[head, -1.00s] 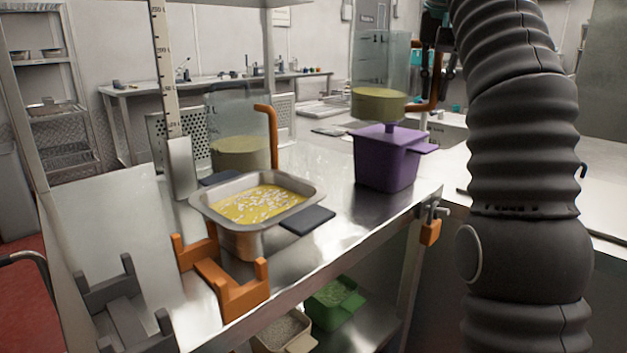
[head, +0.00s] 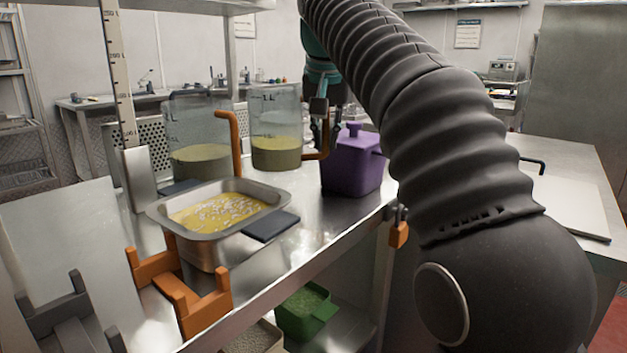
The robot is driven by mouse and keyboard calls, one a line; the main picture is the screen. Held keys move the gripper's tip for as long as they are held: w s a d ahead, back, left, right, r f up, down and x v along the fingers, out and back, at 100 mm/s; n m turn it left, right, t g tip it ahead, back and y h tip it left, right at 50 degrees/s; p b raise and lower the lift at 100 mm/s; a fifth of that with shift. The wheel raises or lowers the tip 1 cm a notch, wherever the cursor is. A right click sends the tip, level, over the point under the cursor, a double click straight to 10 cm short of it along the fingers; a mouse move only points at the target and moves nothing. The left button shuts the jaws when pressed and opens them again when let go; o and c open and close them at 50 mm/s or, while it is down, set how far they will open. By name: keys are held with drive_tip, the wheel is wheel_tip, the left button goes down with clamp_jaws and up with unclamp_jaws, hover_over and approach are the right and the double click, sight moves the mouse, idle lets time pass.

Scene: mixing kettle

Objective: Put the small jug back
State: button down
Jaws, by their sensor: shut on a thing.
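The small jug (head: 277,152) is clear, with level marks, an orange handle and a yellowish liquid in its lower part. It is upright above the steel table (head: 310,222), between a larger jug and a purple container. I cannot tell whether its base touches the table. My gripper (head: 322,128) is shut on its orange handle, on the right side of the jug; the fingers are small and partly hidden. The larger clear jug (head: 199,165), also with an orange handle and yellowish liquid, stands to the left, behind the metal pan.
A metal pan (head: 205,238) of yellow mixture stands in front of the jugs, with dark pads beside it. The purple lidded container (head: 350,170) is close right of my gripper. An orange cradle (head: 190,305) and a grey cradle (head: 60,315) are at front left. Green bin (head: 303,315) below.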

drive_tip(key=shift+f+b, duration=1)
drive_tip(key=shift+f, duration=1.8)
drive_tip(key=shift+f, duration=0.1)
drive_tip(key=c, duration=1.2)
unclamp_jaws()
drive_tip(key=shift+o, duration=0.2)
drive_tip(key=p+v, duration=0.4)
drive_tip(key=v, duration=0.8)
